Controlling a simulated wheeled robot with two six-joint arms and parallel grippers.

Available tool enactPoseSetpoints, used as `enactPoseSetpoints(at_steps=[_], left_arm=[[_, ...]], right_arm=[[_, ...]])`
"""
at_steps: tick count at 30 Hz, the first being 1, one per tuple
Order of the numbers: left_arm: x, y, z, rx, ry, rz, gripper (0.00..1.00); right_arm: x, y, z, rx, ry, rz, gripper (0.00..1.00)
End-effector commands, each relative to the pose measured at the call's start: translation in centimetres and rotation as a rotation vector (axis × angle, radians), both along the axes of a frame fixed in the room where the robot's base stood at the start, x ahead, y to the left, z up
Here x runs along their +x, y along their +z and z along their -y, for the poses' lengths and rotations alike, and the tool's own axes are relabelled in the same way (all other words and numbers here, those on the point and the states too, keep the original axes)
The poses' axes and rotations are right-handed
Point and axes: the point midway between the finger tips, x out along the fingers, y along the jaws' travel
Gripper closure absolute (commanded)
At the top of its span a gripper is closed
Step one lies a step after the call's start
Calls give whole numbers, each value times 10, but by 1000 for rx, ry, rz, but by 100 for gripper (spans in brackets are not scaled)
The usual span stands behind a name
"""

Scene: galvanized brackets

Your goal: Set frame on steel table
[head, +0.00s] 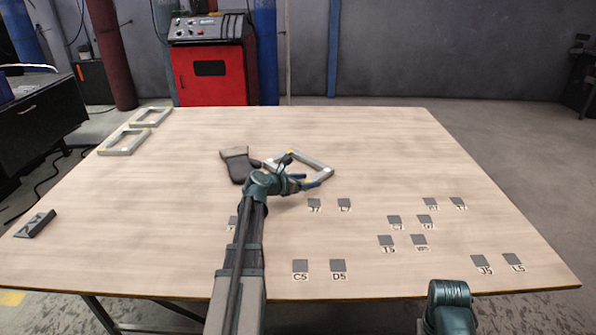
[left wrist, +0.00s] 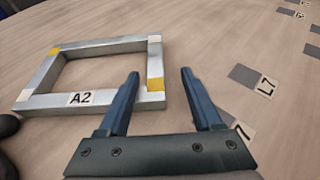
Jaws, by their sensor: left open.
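A galvanized rectangular frame (head: 312,162) with yellow patches lies flat on the wooden table, right of centre. In the left wrist view the frame (left wrist: 45,78) carries the label A2. My left gripper (head: 302,172) is open and empty at the frame's near side, partly covering it. In the left wrist view my left gripper (left wrist: 160,72) has its fingertips on either side of the frame's right bar in the picture; I cannot tell their height above it. Two similar frames (head: 123,142) (head: 151,116) lie at the table's left edge. My right gripper is out of view.
A grey glove (head: 238,165) lies just left of the frame. Several dark squares with labels (head: 301,266) are spread over the near right of the wooden table (head: 400,140). A dark block (head: 35,223) lies at the left edge. The far right tabletop is clear.

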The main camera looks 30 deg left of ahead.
Motion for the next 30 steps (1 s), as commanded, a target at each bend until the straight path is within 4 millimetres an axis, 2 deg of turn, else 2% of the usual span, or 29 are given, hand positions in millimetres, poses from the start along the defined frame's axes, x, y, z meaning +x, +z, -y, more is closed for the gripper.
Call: enactPoseSetpoints(at_steps=[5, 15, 23, 30], left_arm=[[5, -1, 0, 1, 0, 0, 34], [47, -17, 3, 1, -3, 0, 34], [50, -16, 5, 0, 0, 0, 34], [49, -16, 5, 1, 0, 0, 75]], right_arm=[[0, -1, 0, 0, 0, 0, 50], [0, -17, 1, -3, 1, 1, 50], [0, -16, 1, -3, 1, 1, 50], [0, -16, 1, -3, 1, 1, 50]])
